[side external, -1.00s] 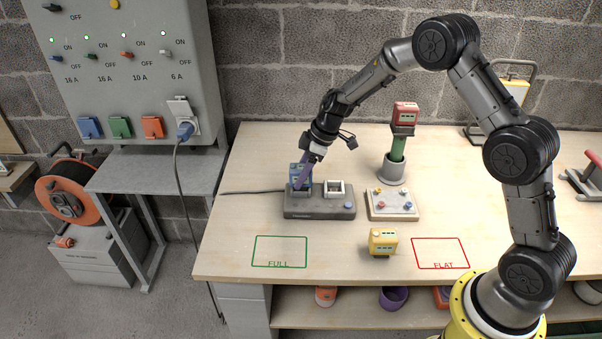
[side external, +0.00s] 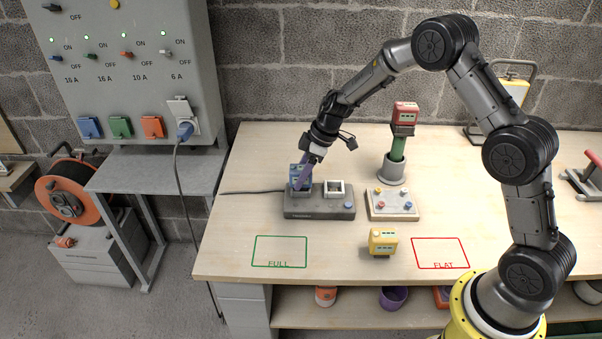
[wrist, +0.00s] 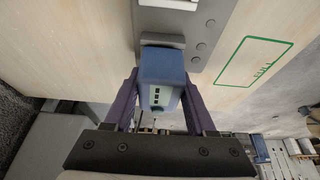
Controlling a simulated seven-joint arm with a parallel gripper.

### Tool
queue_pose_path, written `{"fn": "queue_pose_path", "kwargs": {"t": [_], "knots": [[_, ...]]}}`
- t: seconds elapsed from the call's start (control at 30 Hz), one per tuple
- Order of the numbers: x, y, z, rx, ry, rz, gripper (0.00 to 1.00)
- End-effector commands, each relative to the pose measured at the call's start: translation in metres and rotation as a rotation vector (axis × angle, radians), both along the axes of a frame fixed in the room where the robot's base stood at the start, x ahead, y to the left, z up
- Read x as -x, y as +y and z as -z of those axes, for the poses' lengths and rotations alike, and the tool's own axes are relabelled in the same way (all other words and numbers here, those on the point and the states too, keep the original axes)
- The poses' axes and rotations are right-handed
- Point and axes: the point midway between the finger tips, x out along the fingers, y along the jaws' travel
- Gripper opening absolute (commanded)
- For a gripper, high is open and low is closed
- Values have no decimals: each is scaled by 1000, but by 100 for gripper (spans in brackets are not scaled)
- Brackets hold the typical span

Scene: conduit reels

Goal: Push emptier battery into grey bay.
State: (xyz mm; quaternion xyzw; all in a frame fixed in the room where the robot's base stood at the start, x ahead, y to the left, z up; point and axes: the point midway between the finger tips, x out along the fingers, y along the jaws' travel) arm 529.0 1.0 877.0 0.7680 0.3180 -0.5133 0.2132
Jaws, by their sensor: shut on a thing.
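My gripper (side external: 300,182) has purple fingers shut on a blue battery (side external: 297,171). The blue battery stands upright at the grey bay on the left end of a dark grey charger (side external: 318,214). In the wrist view the battery (wrist: 160,78) is between the two fingers (wrist: 158,95), with small dark marks on its face. Its lower end meets the grey bay (wrist: 162,40); how deep it sits I cannot tell. The white bay (side external: 335,188), to the right, looks empty. A yellow battery (side external: 382,241) stands on the bench in front, between the outlined areas.
A red battery (side external: 405,113) tops a green tool in a grey holder (side external: 392,172). A pale board with coloured knobs (side external: 392,205) lies right of the charger. Green FULL (side external: 280,252) and red FLAT (side external: 440,253) outlines are empty. A cable (side external: 250,191) runs left from the charger.

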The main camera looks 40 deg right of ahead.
Motion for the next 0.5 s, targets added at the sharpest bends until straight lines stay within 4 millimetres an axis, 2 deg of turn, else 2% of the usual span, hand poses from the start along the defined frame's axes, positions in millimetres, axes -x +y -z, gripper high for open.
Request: {"fn": "queue_pose_path", "kwargs": {"t": [0.43, 0.47, 0.5], "knots": [[-1, 0, 8, 0, -1, 1, 7], [-1, 0, 8, -1, -2, 1, 60], [-1, 0, 8, -1, -2, 1, 67]]}}
